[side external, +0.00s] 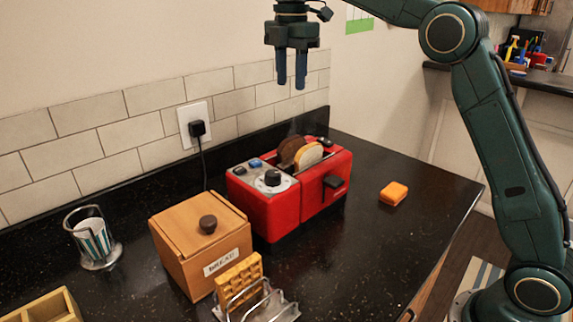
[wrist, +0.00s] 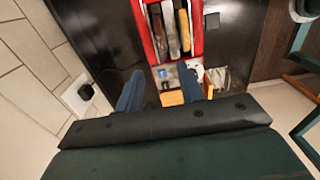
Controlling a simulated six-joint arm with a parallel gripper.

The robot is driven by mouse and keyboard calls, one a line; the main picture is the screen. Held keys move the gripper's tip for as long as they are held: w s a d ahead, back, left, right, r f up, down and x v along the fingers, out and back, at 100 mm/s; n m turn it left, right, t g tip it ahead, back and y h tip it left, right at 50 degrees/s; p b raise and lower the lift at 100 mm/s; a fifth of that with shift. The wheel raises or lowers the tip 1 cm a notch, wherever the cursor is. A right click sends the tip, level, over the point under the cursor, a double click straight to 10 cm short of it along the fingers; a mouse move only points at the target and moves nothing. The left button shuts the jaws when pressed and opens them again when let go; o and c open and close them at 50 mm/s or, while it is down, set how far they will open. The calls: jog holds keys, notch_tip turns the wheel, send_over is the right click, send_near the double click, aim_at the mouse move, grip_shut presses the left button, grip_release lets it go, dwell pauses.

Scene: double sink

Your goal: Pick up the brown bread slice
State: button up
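The brown bread slice (side external: 291,149) stands upright in the red toaster (side external: 325,197), its top rising above the slot on the wall side. A paler bread slice (side external: 308,156) stands close in front of it. My gripper (side external: 291,84) hangs above the toaster, pointing down. Its two blue fingers are apart with nothing between them, clear of the bread. In the wrist view the toaster (wrist: 198,40) lies beyond the fingertips (wrist: 160,88), with narrow upright shapes in its slots.
A wooden bread box (side external: 180,262) and a waffle in a wire rack (side external: 240,282) stand at the front left. A striped glass (side external: 93,238) is farther left. An orange sponge (side external: 394,194) lies right of the toaster. A tiled wall with a plugged outlet (side external: 192,112) runs behind.

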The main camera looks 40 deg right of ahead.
send_over(292, 139)
jog(key=shift+a+f, duration=0.2)
jog(key=shift+f, duration=4.1)
jog(key=shift+f, duration=0.1)
jog(key=shift+d+f, duration=0.15)
jog(key=shift+f, duration=2.4)
grip_shut()
